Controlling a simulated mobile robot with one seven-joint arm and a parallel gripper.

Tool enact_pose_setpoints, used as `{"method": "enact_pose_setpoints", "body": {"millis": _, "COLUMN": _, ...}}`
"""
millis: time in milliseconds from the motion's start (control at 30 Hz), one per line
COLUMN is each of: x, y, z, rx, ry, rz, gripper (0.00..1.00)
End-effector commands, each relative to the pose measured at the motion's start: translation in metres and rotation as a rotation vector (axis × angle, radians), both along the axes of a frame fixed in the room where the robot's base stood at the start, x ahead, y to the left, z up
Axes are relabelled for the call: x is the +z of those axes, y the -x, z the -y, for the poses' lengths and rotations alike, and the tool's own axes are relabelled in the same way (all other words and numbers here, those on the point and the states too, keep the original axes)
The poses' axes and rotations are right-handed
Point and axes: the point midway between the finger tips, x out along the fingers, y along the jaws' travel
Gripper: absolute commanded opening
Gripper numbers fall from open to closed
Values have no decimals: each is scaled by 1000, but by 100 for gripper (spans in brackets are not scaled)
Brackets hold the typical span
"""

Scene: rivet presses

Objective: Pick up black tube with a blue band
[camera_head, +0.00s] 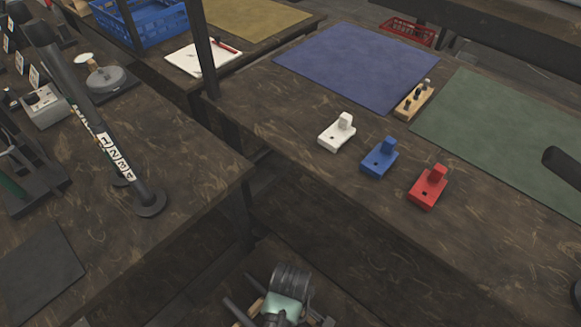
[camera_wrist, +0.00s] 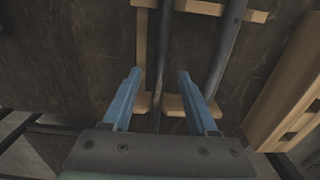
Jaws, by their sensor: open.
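My gripper (camera_wrist: 160,75) is open, its two blue fingers pointing away from the wrist camera. It also shows from above at the bottom of the head view (camera_head: 283,304). Two long dark tubes lie across pale wooden supports in the wrist view. The left dark tube (camera_wrist: 162,50) runs through the gap between the fingertips in the picture; I cannot tell whether it is at their depth. The right dark tube (camera_wrist: 224,45) passes to the right of the right finger.
A wooden support (camera_wrist: 200,6) crosses under the tubes. A slotted wooden rack (camera_wrist: 288,85) stands at the right in the wrist view. In the head view, white (camera_head: 337,133), blue (camera_head: 379,160) and red (camera_head: 428,188) blocks stand on the right table.

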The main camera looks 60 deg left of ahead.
Motion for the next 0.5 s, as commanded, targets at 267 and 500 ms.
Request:
{"method": "enact_pose_setpoints", "body": {"millis": 267, "x": -26, "y": 0, "z": 0, "rx": -1, "ry": -1, "rz": 1, "gripper": 59}}
{"method": "enact_pose_setpoints", "body": {"millis": 500, "x": -25, "y": 0, "z": 0, "rx": -1, "ry": -1, "rz": 1, "gripper": 48}}
